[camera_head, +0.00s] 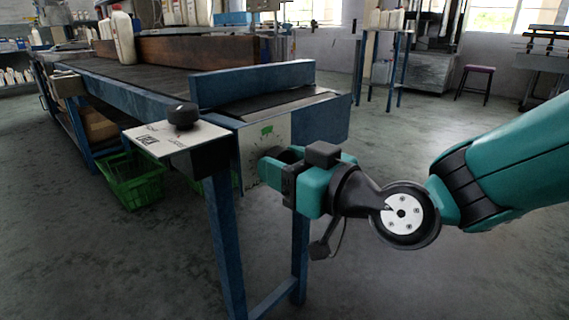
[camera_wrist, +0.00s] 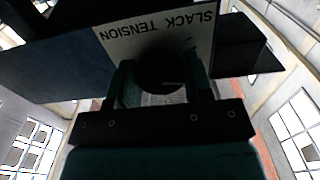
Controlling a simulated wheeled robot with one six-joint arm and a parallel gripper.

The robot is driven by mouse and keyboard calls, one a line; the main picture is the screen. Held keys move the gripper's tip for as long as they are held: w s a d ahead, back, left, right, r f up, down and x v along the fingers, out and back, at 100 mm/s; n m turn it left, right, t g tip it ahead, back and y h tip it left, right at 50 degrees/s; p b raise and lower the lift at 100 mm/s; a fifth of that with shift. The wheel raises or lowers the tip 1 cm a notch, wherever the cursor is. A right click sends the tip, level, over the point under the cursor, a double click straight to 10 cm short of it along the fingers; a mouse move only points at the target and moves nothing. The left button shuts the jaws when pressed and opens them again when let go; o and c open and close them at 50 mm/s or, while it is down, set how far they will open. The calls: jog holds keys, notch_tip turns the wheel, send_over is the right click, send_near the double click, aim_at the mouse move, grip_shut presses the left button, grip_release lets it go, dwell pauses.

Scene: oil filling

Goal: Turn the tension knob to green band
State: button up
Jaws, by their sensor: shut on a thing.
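The tension knob (camera_wrist: 161,68) is dark and round in the wrist view. It sits on a white panel (camera_wrist: 117,40) lettered "SLACK TENSION", which appears upside down there. My gripper (camera_wrist: 163,82) has one finger on each side of the knob and is shut on it. In the head view, my gripper (camera_head: 270,167) reaches the white panel (camera_head: 249,150) on the end of the conveyor bench from the right and hides most of the knob. The green band (camera_head: 266,130) shows on that panel just above my gripper. The knob's pointer cannot be made out.
A white plate with a black ball knob (camera_head: 183,115) juts from the bench corner, left of my gripper. Blue bench legs (camera_head: 226,245) stand below. A green crate (camera_head: 133,180) is on the floor at left. The floor (camera_head: 430,275) at right is open.

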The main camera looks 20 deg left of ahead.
jog(key=shift+m, duration=0.3)
jog(key=shift+r+m+p, duration=0.1)
jog(key=shift+m+p, duration=3.25)
jog(key=shift+m, duration=3.95)
jog(key=o, duration=0.9)
jog(key=shift+s, duration=0.1)
